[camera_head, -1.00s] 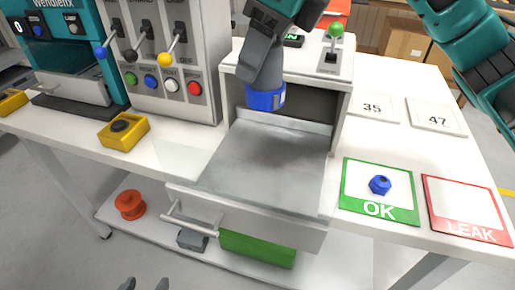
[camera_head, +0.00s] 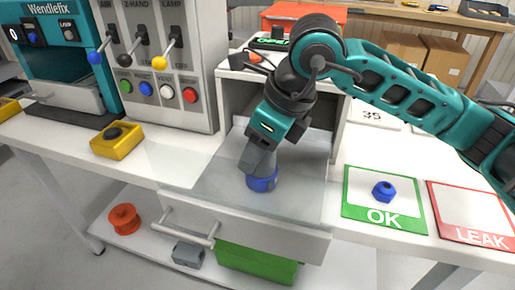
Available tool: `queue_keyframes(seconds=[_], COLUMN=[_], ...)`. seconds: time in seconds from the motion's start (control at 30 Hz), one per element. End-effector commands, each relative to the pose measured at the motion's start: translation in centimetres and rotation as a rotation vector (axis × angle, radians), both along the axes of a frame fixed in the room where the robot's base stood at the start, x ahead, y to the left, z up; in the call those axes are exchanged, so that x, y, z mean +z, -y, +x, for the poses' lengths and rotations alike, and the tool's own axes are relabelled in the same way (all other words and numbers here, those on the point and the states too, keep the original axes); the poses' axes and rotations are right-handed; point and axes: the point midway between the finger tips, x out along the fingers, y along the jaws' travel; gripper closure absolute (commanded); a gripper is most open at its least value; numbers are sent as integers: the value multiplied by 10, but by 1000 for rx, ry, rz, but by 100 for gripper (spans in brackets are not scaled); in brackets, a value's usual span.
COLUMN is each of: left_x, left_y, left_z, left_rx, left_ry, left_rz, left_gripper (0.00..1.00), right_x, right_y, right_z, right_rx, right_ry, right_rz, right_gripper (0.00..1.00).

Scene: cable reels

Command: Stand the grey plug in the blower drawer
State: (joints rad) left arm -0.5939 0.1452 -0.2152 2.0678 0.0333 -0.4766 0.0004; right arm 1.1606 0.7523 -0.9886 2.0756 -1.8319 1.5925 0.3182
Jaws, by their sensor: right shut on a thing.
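The blower drawer (camera_head: 215,188) is pulled open, with a pale flat floor and a bar handle in front. My right gripper (camera_head: 258,165) reaches down into it from above, shut on a plug (camera_head: 263,184). The plug's lower part shows as a blue round piece, roughly upright. I cannot tell whether any of the grey just above the blue belongs to the plug or to the fingers. The plug is over the drawer's middle, at or very near its floor; I cannot tell if it touches. My left gripper is not in view.
A blue nut-shaped piece (camera_head: 384,191) lies on the green OK card (camera_head: 357,212), right of the drawer. The red LEAK card (camera_head: 460,228) is empty. A yellow box (camera_head: 120,140) stands left. The blower housing (camera_head: 237,95) rises behind the drawer. An orange reel (camera_head: 124,218) lies below.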

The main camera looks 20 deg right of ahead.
Motion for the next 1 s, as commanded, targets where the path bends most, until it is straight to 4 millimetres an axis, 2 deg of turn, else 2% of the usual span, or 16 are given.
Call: queue_keyframes(seconds=[0.3, 0.33, 0.6, 0.87, 1.0], left_x=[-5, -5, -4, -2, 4], left_y=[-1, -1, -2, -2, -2], left_z=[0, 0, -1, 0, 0], left_rx=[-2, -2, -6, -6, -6], left_ry=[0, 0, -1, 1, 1], left_rz=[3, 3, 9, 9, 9], left_gripper=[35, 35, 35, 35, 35], right_x=[-3, -3, -2, 0, 12], right_y=[0, 0, 0, 0, 3], right_z=[0, 0, 0, 0, -1], right_rx=[1, 1, 1, 1, 0], right_ry=[2, 2, 1, 1, 4], right_rz=[1, 0, 1, 1, 0], right_gripper=[88, 47, 23, 23, 23])
